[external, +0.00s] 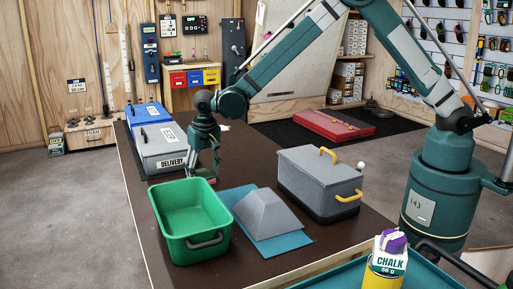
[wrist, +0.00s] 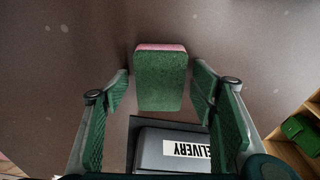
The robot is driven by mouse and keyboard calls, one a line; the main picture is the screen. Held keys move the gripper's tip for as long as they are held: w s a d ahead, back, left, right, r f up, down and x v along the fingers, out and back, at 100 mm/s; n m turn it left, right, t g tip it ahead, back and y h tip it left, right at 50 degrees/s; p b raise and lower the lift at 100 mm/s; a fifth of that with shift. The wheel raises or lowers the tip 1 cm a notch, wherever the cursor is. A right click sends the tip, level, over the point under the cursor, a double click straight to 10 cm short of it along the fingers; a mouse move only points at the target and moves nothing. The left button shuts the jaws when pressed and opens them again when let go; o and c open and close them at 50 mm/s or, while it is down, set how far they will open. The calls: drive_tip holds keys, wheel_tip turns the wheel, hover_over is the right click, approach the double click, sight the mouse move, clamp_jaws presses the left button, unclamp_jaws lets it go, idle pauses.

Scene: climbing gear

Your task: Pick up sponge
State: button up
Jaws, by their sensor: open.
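The sponge (wrist: 160,80) is a green block with a pink layer along its far edge in the wrist view. My gripper (wrist: 161,92) is open, with one finger on each side of the sponge and a gap on both sides. I cannot tell how far the fingertips are above or below the sponge's top. In the external view my gripper (external: 203,172) points down over the dark table, between the green bin and the grey delivery box.
The grey delivery box (external: 163,148) stands close to my gripper; it shows at the bottom of the wrist view (wrist: 150,158). The green bin (external: 167,217), a grey wedge (external: 265,214) on a blue mat (external: 290,242), and a grey lidded box (external: 315,172) share the table (external: 141,220).

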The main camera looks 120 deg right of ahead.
sight(204, 174)
drive_tip(key=shift+c, duration=0.6)
drive_tip(key=c, duration=0.6)
drive_tip(key=shift+r, duration=0.15)
wheel_tip(204, 174, up, 10)
drive_tip(key=p, duration=0.1)
idle(0.4)
